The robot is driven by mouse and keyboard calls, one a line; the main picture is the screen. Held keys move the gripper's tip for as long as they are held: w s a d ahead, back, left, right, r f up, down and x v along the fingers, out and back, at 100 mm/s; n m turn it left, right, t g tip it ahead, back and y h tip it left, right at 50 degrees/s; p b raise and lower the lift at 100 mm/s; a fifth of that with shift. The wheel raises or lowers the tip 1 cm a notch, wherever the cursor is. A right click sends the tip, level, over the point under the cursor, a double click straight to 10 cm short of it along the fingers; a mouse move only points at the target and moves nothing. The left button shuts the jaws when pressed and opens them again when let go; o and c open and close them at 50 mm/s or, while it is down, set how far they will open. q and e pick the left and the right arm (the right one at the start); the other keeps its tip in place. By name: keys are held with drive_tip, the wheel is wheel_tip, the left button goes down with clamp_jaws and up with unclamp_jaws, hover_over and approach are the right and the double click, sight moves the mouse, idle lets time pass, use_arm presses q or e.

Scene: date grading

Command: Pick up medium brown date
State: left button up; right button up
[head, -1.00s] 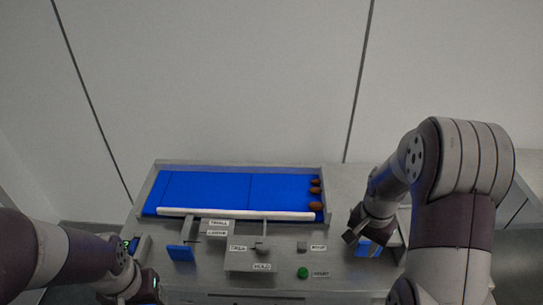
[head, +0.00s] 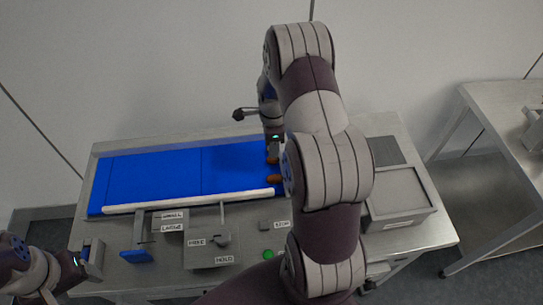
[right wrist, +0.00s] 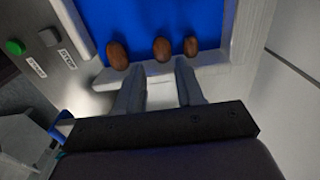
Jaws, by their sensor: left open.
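Three brown dates lie in a row at the right end of the blue belt (head: 150,178). In the right wrist view they are a larger left date (right wrist: 117,55), a middle date (right wrist: 161,49) and a right date (right wrist: 191,46). In the head view, one date (head: 274,179) shows clearly and another (head: 272,160) is partly hidden by my right arm. My right gripper (right wrist: 160,82) is open and empty, its fingers over the belt's end edge, pointing toward the middle and right dates without closing on them. My left gripper (head: 88,258) is open at the table's left front.
A white rail (head: 180,201) runs along the belt's front. Levers with labels, a blue paddle (head: 137,256) and a green button (head: 268,254) stand before it. Another table (head: 500,110) stands far right.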

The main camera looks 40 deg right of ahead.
sight(273, 160)
wheel_tip(273, 160, down, 6)
drive_tip(key=shift+d+p, duration=0.15)
drive_tip(key=shift+p, duration=1.1)
drive_tip(key=shift+w+d+f, duration=0.1)
drive_tip(key=shift+f, duration=0.2)
drive_tip(key=c, duration=0.4)
